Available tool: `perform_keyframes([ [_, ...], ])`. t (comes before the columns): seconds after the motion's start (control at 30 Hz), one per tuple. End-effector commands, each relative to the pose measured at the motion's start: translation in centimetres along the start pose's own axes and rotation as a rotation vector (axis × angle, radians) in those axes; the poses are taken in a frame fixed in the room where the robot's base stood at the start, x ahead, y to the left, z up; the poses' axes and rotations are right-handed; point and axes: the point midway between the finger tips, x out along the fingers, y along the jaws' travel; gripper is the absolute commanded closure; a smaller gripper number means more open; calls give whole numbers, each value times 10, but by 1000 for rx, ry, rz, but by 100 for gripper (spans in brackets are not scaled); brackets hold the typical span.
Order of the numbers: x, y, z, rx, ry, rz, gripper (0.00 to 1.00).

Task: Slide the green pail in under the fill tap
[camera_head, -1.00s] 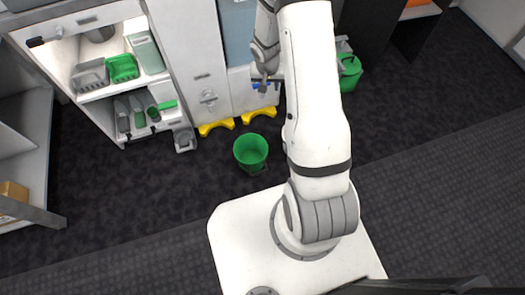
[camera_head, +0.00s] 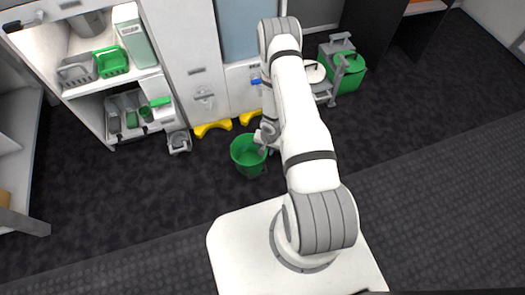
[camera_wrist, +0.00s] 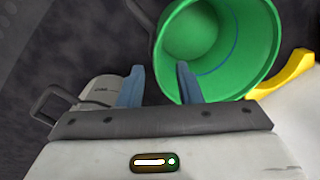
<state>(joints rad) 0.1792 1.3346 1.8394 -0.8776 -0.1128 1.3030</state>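The green pail (camera_head: 247,160) stands upright on the dark floor in front of the white cabinets. In the head view my gripper (camera_head: 264,140) is at its right rear rim. The wrist view shows the open pail (camera_wrist: 215,50) at upper right and my gripper (camera_wrist: 159,82) with two blue fingers apart. The right finger overlaps the pail's rim and the left finger is outside it; contact cannot be told. A tap with a blue handle (camera_head: 256,81) is on the cabinet front, partly beside my arm. A grey tap (camera_head: 204,97) is left of it; which is the fill tap is unclear.
Yellow floor pieces (camera_head: 212,129) lie at the cabinet foot behind the pail. A small grey object (camera_head: 179,142) stands on the floor to their left. A grey cart with a green bin (camera_head: 349,77) is at right.

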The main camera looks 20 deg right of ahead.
Motion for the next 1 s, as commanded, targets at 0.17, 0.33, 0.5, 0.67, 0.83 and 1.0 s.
perform_keyframes([
  [0.17,9,0,0,1,-1,1,68],
  [0.33,35,1,1,1,-1,1,68],
  [0.5,60,1,0,1,0,1,68],
  [0.67,74,1,0,1,1,1,68],
  [0.83,78,1,0,2,1,1,68],
  [1.0,78,1,0,2,1,1,68],
])
